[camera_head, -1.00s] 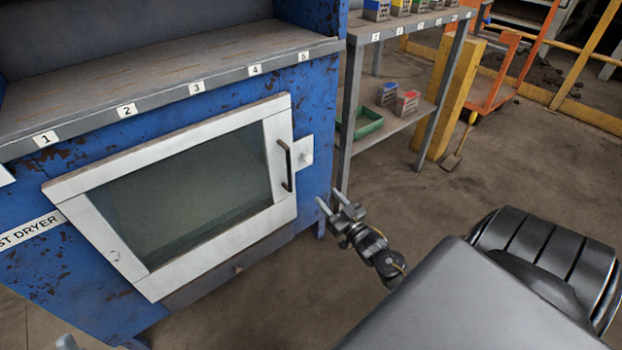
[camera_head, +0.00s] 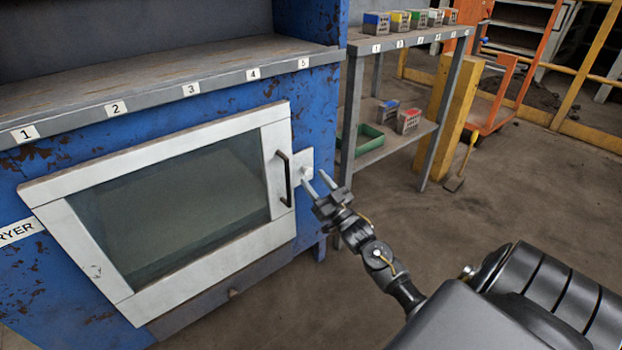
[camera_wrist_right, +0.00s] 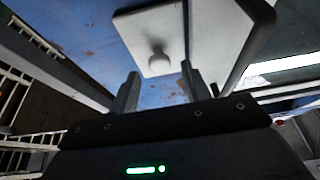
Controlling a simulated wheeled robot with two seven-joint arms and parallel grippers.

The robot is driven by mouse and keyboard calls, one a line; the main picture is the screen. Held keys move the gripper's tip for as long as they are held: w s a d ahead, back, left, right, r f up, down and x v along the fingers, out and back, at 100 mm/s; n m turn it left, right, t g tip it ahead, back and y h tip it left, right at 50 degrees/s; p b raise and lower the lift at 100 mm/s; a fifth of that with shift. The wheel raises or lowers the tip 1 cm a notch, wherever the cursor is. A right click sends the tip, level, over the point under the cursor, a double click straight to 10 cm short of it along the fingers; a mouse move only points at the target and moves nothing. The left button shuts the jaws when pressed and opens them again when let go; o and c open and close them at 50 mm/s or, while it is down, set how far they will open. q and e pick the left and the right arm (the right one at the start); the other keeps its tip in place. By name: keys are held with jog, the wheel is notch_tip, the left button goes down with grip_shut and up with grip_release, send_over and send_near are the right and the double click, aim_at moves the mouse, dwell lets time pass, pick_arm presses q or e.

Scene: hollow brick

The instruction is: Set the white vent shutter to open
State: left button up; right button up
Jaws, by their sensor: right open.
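A small white plate with a round knob, which looks like the vent shutter (camera_head: 302,158), is on the blue dryer front, just right of the door handle. In the right wrist view the white plate (camera_wrist_right: 133,32) and its knob (camera_wrist_right: 158,62) are just beyond my fingertips. My right gripper (camera_head: 316,182) is open and empty. Its fingers point at the plate, and in the wrist view the knob lies ahead between the two fingertips (camera_wrist_right: 160,78), seemingly not touched. Whether the shutter is open or closed cannot be told. My left gripper is not in view.
The dryer's white-framed glass door (camera_head: 150,285) is shut, with a dark bar handle (camera_head: 288,178) close left of the plate. A grey numbered shelf (camera_head: 170,95) juts out above. A metal rack (camera_head: 425,128) with small bricks and a green tray (camera_head: 368,134) stands to the right.

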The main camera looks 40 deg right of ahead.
aim_at(305, 170)
jog(key=shift+x, duration=1.4)
jog(key=shift+c, duration=0.2)
grip_shut()
